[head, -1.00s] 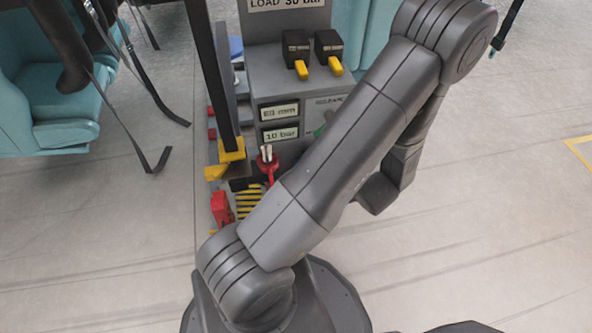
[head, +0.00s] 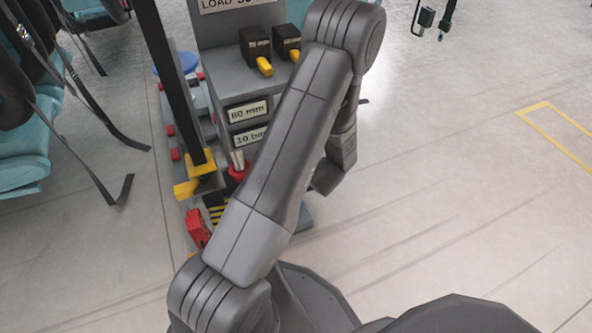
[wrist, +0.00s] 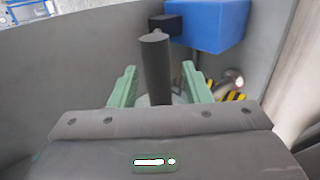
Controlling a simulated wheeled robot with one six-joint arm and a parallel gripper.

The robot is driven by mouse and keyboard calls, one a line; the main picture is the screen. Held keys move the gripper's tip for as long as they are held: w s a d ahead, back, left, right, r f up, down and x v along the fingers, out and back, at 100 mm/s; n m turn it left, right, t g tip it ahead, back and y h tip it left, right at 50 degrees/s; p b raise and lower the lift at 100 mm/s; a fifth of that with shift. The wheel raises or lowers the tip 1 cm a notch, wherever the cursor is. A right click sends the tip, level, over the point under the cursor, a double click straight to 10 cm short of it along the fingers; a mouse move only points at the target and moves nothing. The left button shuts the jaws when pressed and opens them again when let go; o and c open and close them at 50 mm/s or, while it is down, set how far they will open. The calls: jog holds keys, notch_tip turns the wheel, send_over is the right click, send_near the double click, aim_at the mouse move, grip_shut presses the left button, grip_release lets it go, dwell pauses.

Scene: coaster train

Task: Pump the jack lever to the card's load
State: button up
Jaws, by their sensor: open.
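In the wrist view my gripper (wrist: 159,68) has its two green fingers apart. A dark, upright round bar (wrist: 156,75) stands between or just beyond them; I cannot tell which. It may be the jack lever. My gripper is not visible in the head view, where my arm covers part of the grey jack console (head: 220,75). The load card (head: 237,4) is cut off at the top edge. The upper readout (head: 247,112) seems to say 60 mm and the lower readout (head: 250,136) 10 bar.
Two black boxes (head: 254,44) with yellow handles sit on the console. A tall black post (head: 175,80) with a yellow foot (head: 200,172) stands left. Red parts (head: 197,228) lie low in front. Teal seats with hanging straps are left. A blue box (wrist: 210,24) shows behind the bar.

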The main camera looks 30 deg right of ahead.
jog(key=shift+w+f, duration=0.45)
jog(key=shift+w, duration=0.15)
